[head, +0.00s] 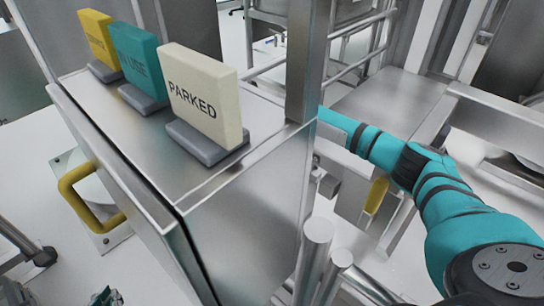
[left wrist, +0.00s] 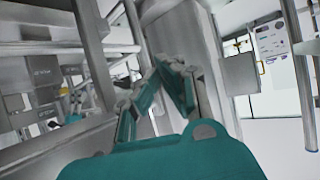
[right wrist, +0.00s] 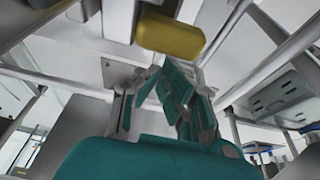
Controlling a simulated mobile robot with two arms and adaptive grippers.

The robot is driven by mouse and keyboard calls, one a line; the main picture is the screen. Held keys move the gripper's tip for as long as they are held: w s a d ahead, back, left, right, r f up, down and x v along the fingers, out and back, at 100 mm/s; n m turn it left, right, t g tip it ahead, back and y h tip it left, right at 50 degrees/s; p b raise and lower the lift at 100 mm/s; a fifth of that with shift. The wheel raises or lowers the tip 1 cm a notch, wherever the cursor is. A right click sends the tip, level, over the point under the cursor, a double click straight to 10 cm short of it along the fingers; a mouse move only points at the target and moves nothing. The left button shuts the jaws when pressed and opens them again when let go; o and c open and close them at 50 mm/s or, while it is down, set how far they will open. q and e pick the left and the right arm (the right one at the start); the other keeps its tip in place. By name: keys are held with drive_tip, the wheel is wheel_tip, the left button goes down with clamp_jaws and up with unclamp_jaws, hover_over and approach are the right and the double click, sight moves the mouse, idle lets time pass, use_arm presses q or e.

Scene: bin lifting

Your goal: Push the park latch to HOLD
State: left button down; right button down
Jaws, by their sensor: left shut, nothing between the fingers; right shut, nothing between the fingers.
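A yellow paddle-like piece (head: 375,196) hangs on a grey metal bracket right of the cabinet in the head view. I cannot tell for sure that it is the park latch, and no HOLD marking is readable. A yellow block (right wrist: 170,36) shows at the top of the right wrist view, just beyond my right gripper (right wrist: 166,82), which is shut and empty and seems apart from it. In the head view my right gripper is hidden behind the metal post. My left gripper (head: 105,296) is low at the bottom left; the left wrist view (left wrist: 165,72) shows it shut and empty.
A metal cabinet (head: 240,200) carries a cream PARKED sign (head: 203,95), a teal sign (head: 138,62) and a yellow sign (head: 99,40). A yellow loop handle (head: 72,190) is on its left. A post (head: 303,60) and metal tubes (head: 316,250) stand near my right arm.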

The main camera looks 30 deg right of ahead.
drive_tip(key=s+p, duration=0.1)
drive_tip(key=p, duration=0.1)
drive_tip(key=s+d+p, duration=0.1)
drive_tip(key=p, duration=0.2)
drive_tip(key=shift+s+r+p, duration=0.15)
drive_tip(key=shift+s+p, duration=0.1)
drive_tip(key=shift+p, duration=0.05)
drive_tip(key=shift+s, duration=0.1)
use_arm(q)
drive_tip(key=s+a+f+g+y, duration=0.1)
drive_tip(key=s+a+f+g, duration=0.1)
drive_tip(key=s, duration=0.4)
drive_tip(key=s+a+f+g+y, duration=0.1)
drive_tip(key=s+a+f+g, duration=0.1)
drive_tip(key=s+f+g, duration=0.2)
drive_tip(key=s+g, duration=0.2)
drive_tip(key=shift+s+a+f+g, duration=0.25)
drive_tip(key=shift+s+f+g, duration=0.05)
drive_tip(key=shift+s+g, duration=0.1)
use_arm(e)
drive_tip(key=v, duration=1.1)
drive_tip(key=shift+s+r, duration=0.15)
drive_tip(key=shift+r, duration=0.15)
drive_tip(key=shift+d, duration=0.1)
